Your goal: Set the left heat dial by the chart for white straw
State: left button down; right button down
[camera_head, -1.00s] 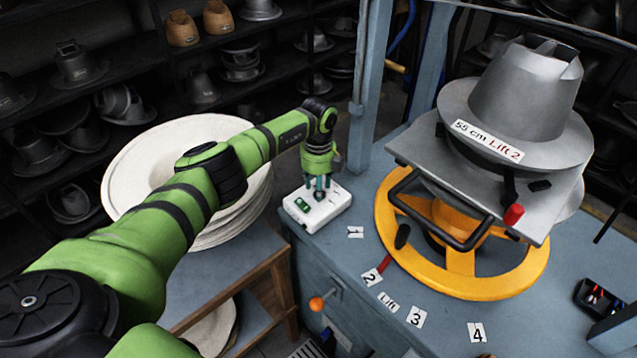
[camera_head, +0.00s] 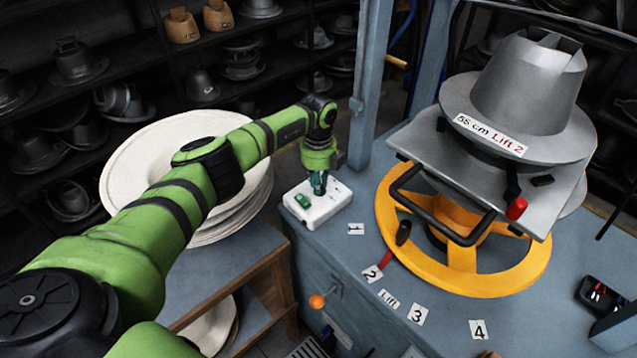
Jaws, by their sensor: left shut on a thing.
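A white control box (camera_head: 327,212) with a green switch (camera_head: 303,200) on its left part sits on the back left corner of the blue-grey bench. My left gripper (camera_head: 319,190) points straight down over the middle of this box, with its fingers closed together at its top face. It is shut on the left heat dial, which the fingers hide. The dial's marks are too small to read. No chart for white straw can be made out. My right gripper is not in view.
A grey metal hat press (camera_head: 530,90) labelled "55 cm Lift 2" stands above a yellow wheel (camera_head: 460,270) at right. Number labels lie along the bench front. White hat bodies (camera_head: 130,165) are stacked at left. A blue post (camera_head: 371,80) rises just behind the box.

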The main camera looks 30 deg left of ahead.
pick_arm(q)
jog(key=m+b, duration=0.2)
jog(key=m, duration=0.1)
jog(key=shift+w+a+m, duration=0.1)
jog(key=shift+m, duration=0.3)
jog(key=shift+m+b, duration=0.95)
jog(key=shift+m, duration=0.25)
jog(key=shift+r, duration=0.1)
jog(key=c, duration=1.1)
grip_release()
jog(key=shift+c, duration=0.2)
notch_tip(320, 180, up, 12)
